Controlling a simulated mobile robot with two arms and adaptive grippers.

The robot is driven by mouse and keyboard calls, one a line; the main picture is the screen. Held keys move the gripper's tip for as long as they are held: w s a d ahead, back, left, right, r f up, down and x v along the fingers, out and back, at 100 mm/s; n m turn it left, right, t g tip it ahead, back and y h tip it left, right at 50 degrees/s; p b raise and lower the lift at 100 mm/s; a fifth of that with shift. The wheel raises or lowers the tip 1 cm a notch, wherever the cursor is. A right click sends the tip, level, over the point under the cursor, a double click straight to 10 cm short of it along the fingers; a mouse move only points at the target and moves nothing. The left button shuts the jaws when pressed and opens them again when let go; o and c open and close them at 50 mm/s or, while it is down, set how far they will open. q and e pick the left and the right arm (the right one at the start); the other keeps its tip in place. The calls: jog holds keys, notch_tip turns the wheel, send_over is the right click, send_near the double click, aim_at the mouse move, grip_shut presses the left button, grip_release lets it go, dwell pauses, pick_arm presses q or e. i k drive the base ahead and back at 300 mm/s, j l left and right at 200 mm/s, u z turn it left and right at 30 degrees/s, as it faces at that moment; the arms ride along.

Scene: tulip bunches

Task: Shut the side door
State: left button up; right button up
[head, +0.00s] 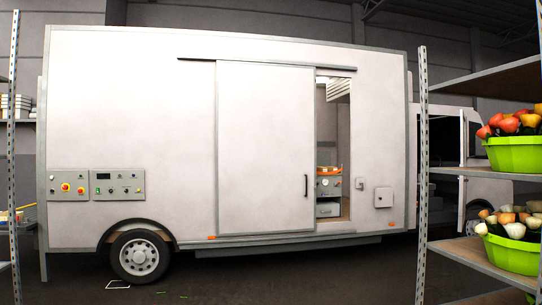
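The side door (265,150) is a white sliding panel on the side of a white box truck (130,120). It hangs from a dark rail (265,62) along its top. The door covers most of the doorway, and a narrow upright opening (333,135) stands clear at its right edge. A dark vertical handle (306,186) sits near the door's right edge. Through the gap I see a grey unit with orange on top (328,183). Neither of my grippers is in view.
A metal shelf rack (422,170) stands at the right, with green tubs of tulips (514,153) on its boards. Another rack upright (13,150) is at the far left. Dark floor (300,275) lies open before the truck, with small flat items (118,285) near the wheel.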

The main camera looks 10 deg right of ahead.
aim_at(266, 113)
jog(key=i+j+u, duration=0.1)
jog(key=i, duration=2.85)
jog(key=i+u, duration=0.1)
jog(key=i, duration=2.8)
